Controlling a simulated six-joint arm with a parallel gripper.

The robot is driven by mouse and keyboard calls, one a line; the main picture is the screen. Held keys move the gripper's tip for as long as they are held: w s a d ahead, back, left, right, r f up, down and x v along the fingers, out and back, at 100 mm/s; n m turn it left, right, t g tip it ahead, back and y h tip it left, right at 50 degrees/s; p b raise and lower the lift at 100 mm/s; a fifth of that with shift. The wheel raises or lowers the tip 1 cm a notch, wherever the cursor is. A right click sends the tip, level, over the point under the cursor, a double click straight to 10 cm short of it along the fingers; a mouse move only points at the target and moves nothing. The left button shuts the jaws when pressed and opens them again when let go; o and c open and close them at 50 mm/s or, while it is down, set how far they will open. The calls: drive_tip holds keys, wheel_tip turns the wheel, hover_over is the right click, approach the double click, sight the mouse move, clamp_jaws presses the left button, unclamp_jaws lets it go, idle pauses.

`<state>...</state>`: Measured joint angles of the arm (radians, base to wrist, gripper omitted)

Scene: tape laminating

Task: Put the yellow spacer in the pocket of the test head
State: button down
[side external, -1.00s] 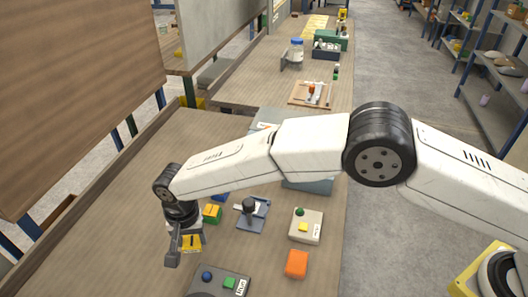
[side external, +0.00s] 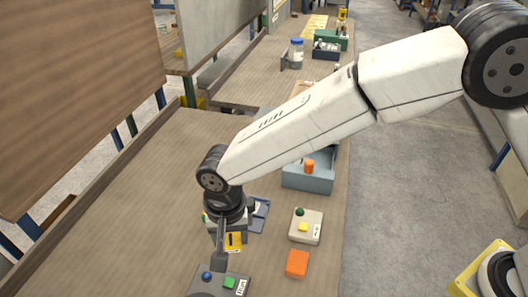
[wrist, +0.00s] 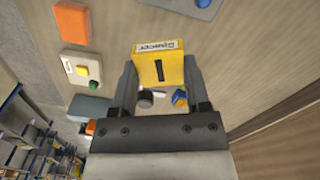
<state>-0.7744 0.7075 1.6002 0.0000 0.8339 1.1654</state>
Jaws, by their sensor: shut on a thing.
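The yellow spacer (wrist: 160,66), a flat block with a white label and a dark slot, sits between the two fingers of my gripper (wrist: 160,75) in the wrist view. In the side view my gripper (side external: 227,246) points down over the bench, and the spacer (side external: 234,241) shows beside the near finger. A grey unit (side external: 218,283) with a blue knob, a green button and a white label lies just in front of the gripper; it may be the test head. Part of it shows at the top of the wrist view (wrist: 180,7). I cannot make out its pocket.
An orange block (side external: 297,263) and a pale button box (side external: 305,227) lie to the right. A blue-grey bin (side external: 308,182) stands behind them. A blue fixture (side external: 260,210) is partly hidden behind my wrist. The bench's left side is clear.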

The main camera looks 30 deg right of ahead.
drive_tip(key=shift+s+d+r, duration=0.3)
drive_tip(key=shift+s+d, duration=0.1)
drive_tip(key=shift+s, duration=0.1)
drive_tip(key=shift+s+d+r, duration=0.25)
drive_tip(key=shift+s+d, duration=0.1)
drive_tip(key=shift+s, duration=0.15)
drive_tip(key=shift+d, duration=0.1)
drive_tip(key=w+d+m, duration=0.2)
drive_tip(key=d+m, duration=0.2)
drive_tip(key=d, duration=1.1)
drive_tip(key=shift+m, duration=0.3)
drive_tip(key=w+a+f, duration=0.1)
drive_tip(key=w+f, duration=0.1)
drive_tip(key=w, duration=0.2)
drive_tip(key=w+a+f, duration=0.1)
drive_tip(key=w+f, duration=0.2)
drive_tip(key=w, duration=0.1)
drive_tip(key=w+a+f, duration=0.1)
drive_tip(key=w+f, duration=0.1)
drive_tip(key=w, duration=0.2)
drive_tip(key=shift+a+f, duration=0.2)
drive_tip(key=shift+a, duration=0.2)
drive_tip(key=shift+w+a+f, duration=0.2)
drive_tip(key=shift+w+f, duration=0.2)
drive_tip(key=shift+f, duration=0.15)
